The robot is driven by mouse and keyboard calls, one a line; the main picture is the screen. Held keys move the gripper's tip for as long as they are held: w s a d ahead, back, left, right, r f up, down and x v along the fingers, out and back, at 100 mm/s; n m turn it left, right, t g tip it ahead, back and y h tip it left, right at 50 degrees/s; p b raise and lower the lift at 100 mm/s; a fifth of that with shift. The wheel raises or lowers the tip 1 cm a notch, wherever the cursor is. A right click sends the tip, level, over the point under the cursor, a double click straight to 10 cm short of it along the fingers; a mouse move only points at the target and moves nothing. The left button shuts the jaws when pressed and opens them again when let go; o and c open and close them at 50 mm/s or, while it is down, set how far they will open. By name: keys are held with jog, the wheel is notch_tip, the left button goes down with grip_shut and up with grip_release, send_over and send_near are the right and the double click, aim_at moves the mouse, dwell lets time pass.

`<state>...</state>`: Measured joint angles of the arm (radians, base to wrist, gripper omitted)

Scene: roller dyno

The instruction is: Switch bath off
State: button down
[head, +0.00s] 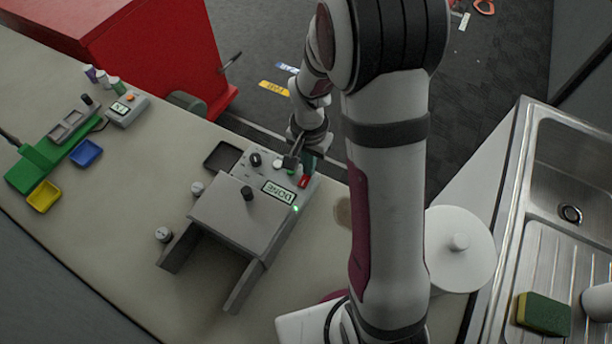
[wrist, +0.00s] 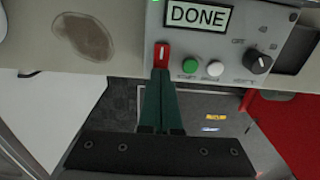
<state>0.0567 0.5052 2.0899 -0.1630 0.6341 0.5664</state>
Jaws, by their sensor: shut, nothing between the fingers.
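The bath is a grey unit (head: 232,218) on the bench with a black knob on its lid. Its control panel has a display (head: 279,191) reading DONE, which also shows in the wrist view (wrist: 198,16). A small green light (head: 295,208) glows beside it. A red rocker switch (wrist: 161,52) with a white mark sits at the panel's corner, and it shows in the head view (head: 304,182). My gripper (wrist: 162,74) is shut and empty, its green fingertips right at the switch's lower edge. I cannot tell if they touch it. In the head view my gripper (head: 308,165) is partly hidden.
Green (wrist: 190,65) and white (wrist: 215,69) buttons and a black dial (wrist: 258,62) sit beside the switch. A white lidded pot (head: 459,262) and a sink (head: 560,190) are on the right. A green rack (head: 40,165) and small trays stand at left. A red cabinet (head: 150,50) stands behind.

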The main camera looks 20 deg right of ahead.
jog(key=shift+f, duration=0.2)
jog(key=shift+r, duration=3.55)
jog(key=s+a+r+n, duration=0.1)
jog(key=s+r, duration=0.2)
jog(key=s, duration=0.4)
jog(key=s+a+r+n+y, duration=0.1)
jog(key=s+a+r, duration=0.1)
jog(key=s, duration=0.5)
jog(key=s+a+r+n, duration=0.1)
jog(key=s+a+r, duration=0.1)
jog(key=s+r, duration=0.2)
jog(key=s, duration=0.3)
jog(key=shift+s+a+y, duration=0.2)
jog(key=shift+y, duration=0.2)
jog(key=shift+r, duration=0.1)
